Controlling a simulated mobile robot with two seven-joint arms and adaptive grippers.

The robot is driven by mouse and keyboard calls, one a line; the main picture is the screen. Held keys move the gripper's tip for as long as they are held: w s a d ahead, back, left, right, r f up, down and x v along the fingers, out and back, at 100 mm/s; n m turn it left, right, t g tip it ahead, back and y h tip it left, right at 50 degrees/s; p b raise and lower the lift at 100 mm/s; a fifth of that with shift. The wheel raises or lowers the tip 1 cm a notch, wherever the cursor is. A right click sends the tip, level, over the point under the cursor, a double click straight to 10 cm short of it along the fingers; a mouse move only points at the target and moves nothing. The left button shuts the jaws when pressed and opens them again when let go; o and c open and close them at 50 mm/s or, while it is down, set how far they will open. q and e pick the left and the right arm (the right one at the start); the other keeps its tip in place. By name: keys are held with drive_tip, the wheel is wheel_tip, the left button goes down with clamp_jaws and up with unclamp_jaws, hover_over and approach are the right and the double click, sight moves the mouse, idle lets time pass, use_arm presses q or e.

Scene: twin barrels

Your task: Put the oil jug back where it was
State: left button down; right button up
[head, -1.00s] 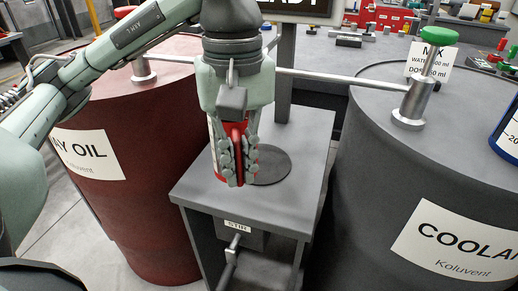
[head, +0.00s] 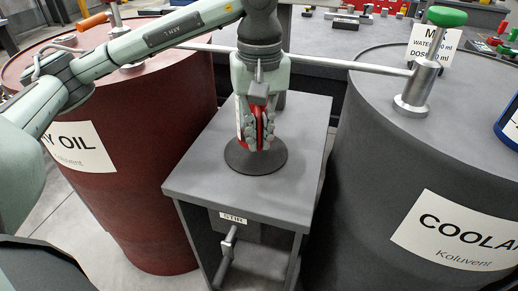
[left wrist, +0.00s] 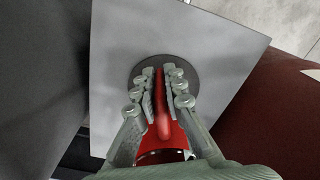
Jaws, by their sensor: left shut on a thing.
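The red oil jug (head: 241,118) is mostly hidden behind my left gripper (head: 259,143) in the head view. That gripper is shut on the jug's red handle, which shows between the fingers in the left wrist view (left wrist: 162,122). The jug is upright, over the dark round disc (head: 256,166) on the grey stand (head: 201,183). I cannot tell whether its base touches the disc. In the left wrist view the fingertips (left wrist: 160,76) lie over the same disc. My right gripper is not in view.
A red way oil barrel (head: 150,203) stands left of the stand and a dark coolant barrel (head: 372,172) right of it. A green-topped tap (head: 424,85) rises from the coolant barrel. A blue container (head: 509,124) is at the right edge. The stand's front top is clear.

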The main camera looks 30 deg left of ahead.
sight(259, 118)
use_arm(q)
drive_tip(key=shift+f, duration=2)
drive_tip(key=shift+f, duration=0.1)
drive_tip(key=c, duration=1.6)
unclamp_jaws()
wheel_tip(259, 118, up, 8)
drive_tip(key=shift+f, duration=0.15)
